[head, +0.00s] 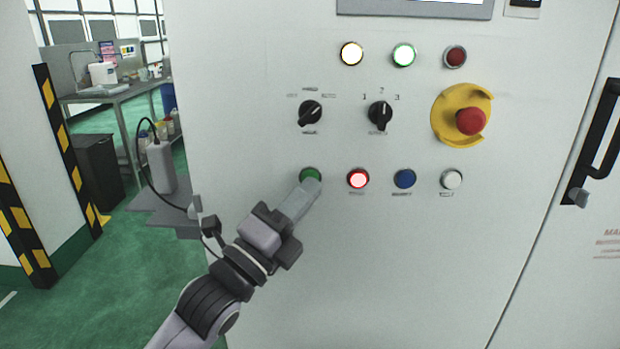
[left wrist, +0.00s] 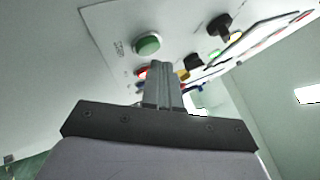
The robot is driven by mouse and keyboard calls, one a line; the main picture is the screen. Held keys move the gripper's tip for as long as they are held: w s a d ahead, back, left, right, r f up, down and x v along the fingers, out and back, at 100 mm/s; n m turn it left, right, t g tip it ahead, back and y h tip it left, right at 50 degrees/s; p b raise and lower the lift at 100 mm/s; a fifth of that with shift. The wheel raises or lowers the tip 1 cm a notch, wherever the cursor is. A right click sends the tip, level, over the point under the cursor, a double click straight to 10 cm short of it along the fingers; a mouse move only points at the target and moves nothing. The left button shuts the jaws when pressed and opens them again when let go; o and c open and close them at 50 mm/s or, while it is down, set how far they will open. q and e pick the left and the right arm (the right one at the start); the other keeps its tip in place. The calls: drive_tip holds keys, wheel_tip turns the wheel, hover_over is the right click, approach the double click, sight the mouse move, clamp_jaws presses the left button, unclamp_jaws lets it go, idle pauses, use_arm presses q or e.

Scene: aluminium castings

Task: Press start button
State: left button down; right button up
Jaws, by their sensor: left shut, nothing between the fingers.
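The green button (head: 311,175) is at the left end of the lower button row on the pale control cabinet (head: 400,270). Its label is hidden behind my gripper in the head view. My left gripper (head: 312,186) is shut and empty, its fingertips just below the green button and overlapping its lower edge in the head view. In the left wrist view the green button (left wrist: 148,44) shows whole, up and left of the shut fingertips (left wrist: 161,64). I cannot tell for sure whether they touch it. My right gripper is in neither view.
A lit red button (head: 358,179) is close to the right of the fingers, then a blue button (head: 405,179) and a white one (head: 451,179). Above are two black selector knobs (head: 380,115) and a red emergency stop (head: 471,121) on yellow. A black door handle (head: 598,145) is at right.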

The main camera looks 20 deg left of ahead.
use_arm(q)
drive_tip(key=shift+w, duration=0.25)
drive_tip(key=shift+w+a, duration=0.2)
drive_tip(key=shift+w, duration=0.2)
idle(0.6)
drive_tip(key=shift+s, duration=0.15)
drive_tip(key=shift+s+d, duration=0.25)
drive_tip(key=shift+s, duration=0.4)
drive_tip(key=shift+p, duration=0.3)
drive_tip(key=s, duration=0.2)
drive_tip(key=s+d, duration=0.1)
drive_tip(key=s, duration=0.2)
drive_tip(key=shift+d+p, duration=0.2)
drive_tip(key=shift+p, duration=0.1)
drive_tip(key=shift+w, duration=0.1)
idle(0.3)
